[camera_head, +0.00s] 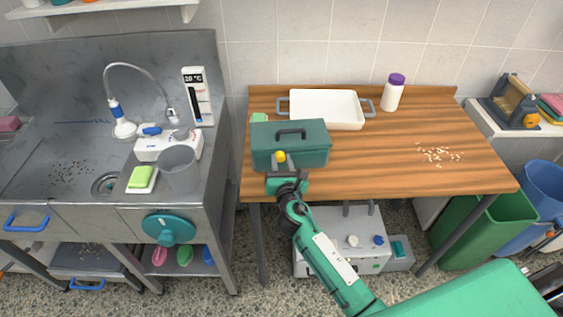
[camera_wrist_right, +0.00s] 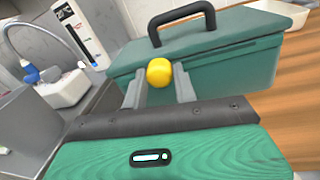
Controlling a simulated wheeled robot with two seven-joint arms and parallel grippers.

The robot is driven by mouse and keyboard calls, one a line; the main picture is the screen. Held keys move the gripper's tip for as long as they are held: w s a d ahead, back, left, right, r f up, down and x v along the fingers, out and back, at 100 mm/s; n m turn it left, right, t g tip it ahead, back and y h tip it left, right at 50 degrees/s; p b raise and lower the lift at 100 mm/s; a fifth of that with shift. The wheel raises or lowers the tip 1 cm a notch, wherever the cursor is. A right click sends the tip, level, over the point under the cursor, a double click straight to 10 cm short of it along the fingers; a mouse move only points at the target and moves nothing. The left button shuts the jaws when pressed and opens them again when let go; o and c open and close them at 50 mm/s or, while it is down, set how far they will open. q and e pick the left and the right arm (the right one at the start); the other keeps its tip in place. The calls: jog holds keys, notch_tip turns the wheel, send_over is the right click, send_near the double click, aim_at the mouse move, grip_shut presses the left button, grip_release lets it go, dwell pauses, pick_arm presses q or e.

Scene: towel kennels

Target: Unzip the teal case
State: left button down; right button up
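The teal case (camera_head: 306,156) stands closed on the wooden table near its front left, with a dark handle on its lid. It also fills the upper part of the right wrist view (camera_wrist_right: 228,72). A yellow ball-shaped pull (camera_wrist_right: 159,72) sits at the case's front left side, just below the lid seam; it shows in the head view too (camera_head: 280,156). My right gripper (camera_head: 280,163) is in front of the case, its two fingers on either side of the yellow pull and seemingly touching it. My left gripper is out of view.
A white tray (camera_head: 327,119) with grey handles lies behind the case. A white bottle with a purple cap (camera_head: 392,94) stands at the back. Crumbs (camera_head: 440,155) lie on the table's right. The sink counter (camera_head: 60,140), with a grey cup (camera_head: 178,168), is to the left.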

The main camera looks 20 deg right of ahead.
aim_at(264, 153)
grip_shut()
jog(key=shift+w+a+b, duration=0.15)
jog(key=shift+w+a, duration=0.1)
jog(key=shift+a, duration=0.9)
jog(key=shift+w+a+b, duration=0.15)
jog(key=shift+w+a, duration=0.05)
jog(key=shift+a, duration=0.95)
jog(key=o, duration=0.8)
grip_release()
jog(key=shift+s, duration=0.1)
jog(key=shift+s+f, duration=0.1)
jog(key=shift+s, duration=0.15)
jog(key=s, duration=0.4)
jog(key=s+a+b, duration=0.1)
jog(key=s, duration=0.3)
jog(key=s+a+b, duration=0.1)
jog(key=s, duration=0.4)
